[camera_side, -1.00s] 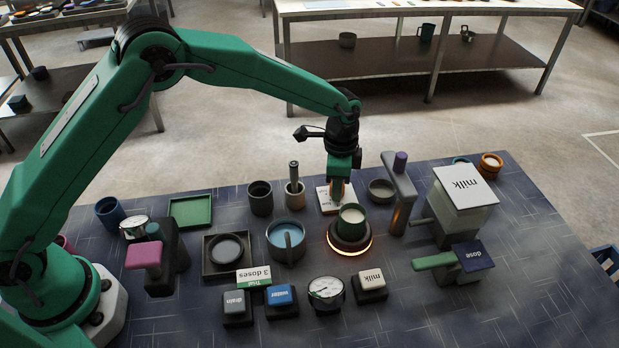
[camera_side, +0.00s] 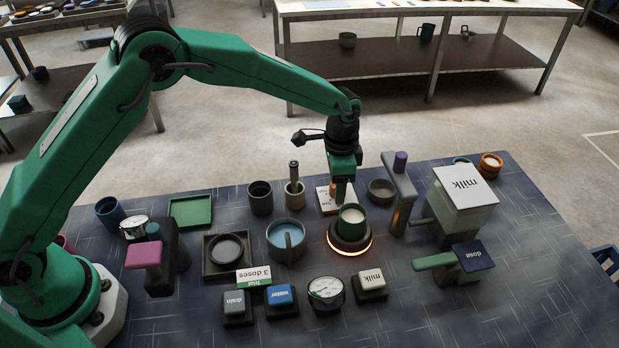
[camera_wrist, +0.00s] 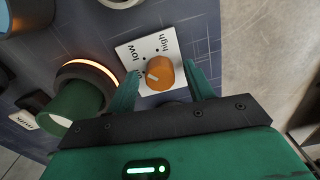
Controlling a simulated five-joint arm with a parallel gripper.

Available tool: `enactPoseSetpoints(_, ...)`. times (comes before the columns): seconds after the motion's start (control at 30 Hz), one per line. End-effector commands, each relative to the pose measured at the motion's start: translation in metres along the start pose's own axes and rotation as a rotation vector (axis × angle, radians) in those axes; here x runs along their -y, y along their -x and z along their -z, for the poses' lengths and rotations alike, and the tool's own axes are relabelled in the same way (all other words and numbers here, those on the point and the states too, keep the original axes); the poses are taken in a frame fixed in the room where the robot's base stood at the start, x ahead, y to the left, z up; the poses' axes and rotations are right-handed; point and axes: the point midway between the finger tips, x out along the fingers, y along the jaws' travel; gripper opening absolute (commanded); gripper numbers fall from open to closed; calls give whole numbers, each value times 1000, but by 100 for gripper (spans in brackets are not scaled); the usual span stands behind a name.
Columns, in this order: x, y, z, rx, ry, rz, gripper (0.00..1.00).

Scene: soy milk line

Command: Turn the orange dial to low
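The orange dial (camera_wrist: 161,73) sits on a white plate (camera_wrist: 128,49) marked "low" and "high"; a third label is partly hidden by a finger. The dial's pale pointer mark faces left in the wrist view, toward the partly hidden label. My gripper (camera_wrist: 160,78) is open, with one green finger on each side of the dial and a visible gap between each finger and it. In the side view my gripper (camera_side: 342,187) points down over the white plate (camera_side: 323,202), behind the heater, and mostly hides the dial.
A green cup (camera_side: 352,217) of white liquid stands on a heater (camera_side: 350,244) with a glowing orange ring, just in front of the plate. A grey post (camera_side: 401,190) with a purple top stands close to the right. A mortar-like cup (camera_side: 294,197) with an upright handle is to the left.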

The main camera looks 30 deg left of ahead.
Motion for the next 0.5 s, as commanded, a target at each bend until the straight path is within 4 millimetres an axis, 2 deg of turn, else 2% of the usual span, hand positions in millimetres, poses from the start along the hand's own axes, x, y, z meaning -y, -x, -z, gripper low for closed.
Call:
enactPoseSetpoints(0.3,0,0,0,0,0,0,52)
enactPoseSetpoints(0.5,0,10,0,-1,0,0,52)
